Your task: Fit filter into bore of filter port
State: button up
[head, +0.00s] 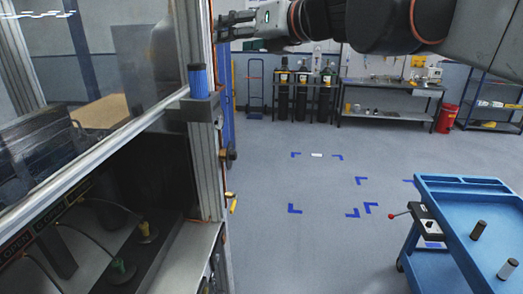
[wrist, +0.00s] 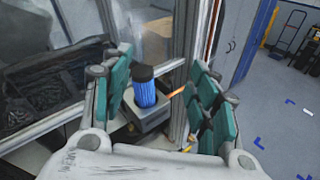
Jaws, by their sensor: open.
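The filter (head: 198,83) is a blue ribbed cylinder with a dark cap. It stands upright at a grey block (head: 201,108) on the machine's front post, which looks like the filter port. In the wrist view the filter (wrist: 144,90) rises from the block (wrist: 153,117); how deep it sits in the bore is hidden. My gripper (head: 221,27) is above and to the right of the filter in the head view. In the wrist view my gripper (wrist: 158,64) is open, with green-padded fingers spread on both sides of the filter and apart from it.
The machine's metal post (head: 206,165) and glass panel (head: 130,50) stand close beside the filter. A blue cart (head: 450,262) at the lower right carries dark cylinders (head: 478,230) and a small clamp with a red knob. The grey floor (head: 290,170) between is clear.

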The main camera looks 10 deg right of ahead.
jog(key=s+d+f+m+t+h, duration=0.25)
jog(key=d+f+m+h, duration=0.45)
jog(key=m, duration=0.6)
jog(key=s+d+f+m+t+h, duration=0.1)
jog(key=s+d+f+m+h, duration=0.3)
jog(key=d+m, duration=0.65)
jog(key=s+a+f+m+g, duration=0.2)
jog(key=s+f+m, duration=0.3)
jog(key=f, duration=0.4)
jog(key=s+a+f+m+g+y, duration=0.1)
jog(key=s+f+m+g, duration=0.3)
jog(key=f, duration=0.5)
jog(key=s+a+f+m+g+y, duration=0.1)
jog(key=s+a+f+m+g, duration=0.2)
jog(key=s+f+m, duration=0.4)
notch_tip(320, 180, down, 3)
jog(key=shift+s+a+g, duration=0.3)
jog(key=shift+s+g, duration=0.15)
jog(key=shift+s, duration=0.05)
